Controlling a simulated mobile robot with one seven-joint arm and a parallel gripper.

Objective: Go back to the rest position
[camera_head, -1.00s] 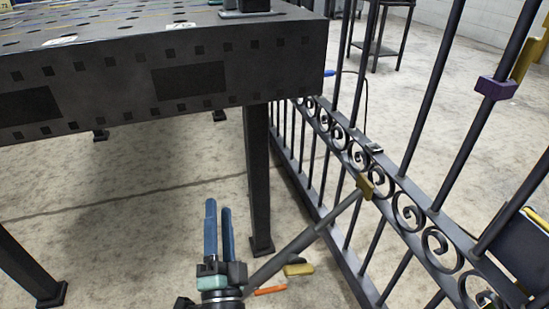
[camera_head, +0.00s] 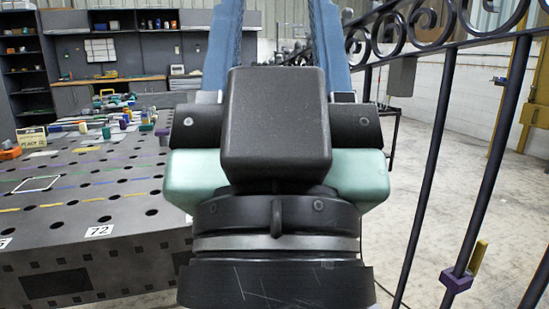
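My gripper (camera_head: 277,15) fills the middle of the head view, very close to the camera and pointing up. Its two blue fingers stand apart with a clear gap, and I see nothing between them. The fingertips run past the top edge. The black scroll gate (camera_head: 440,110) stands on the right, with curled scrolls along its upper rail. My gripper covers part of the view towards the gate's left end, and I cannot tell how far apart they are.
A dark perforated table (camera_head: 100,225) with blocks and coloured lines is on the left. A purple clamp (camera_head: 456,281) with a yellow handle sits on a gate bar at lower right. Cabinets (camera_head: 130,50) line the back. Open concrete floor (camera_head: 400,220) shows beyond the gate.

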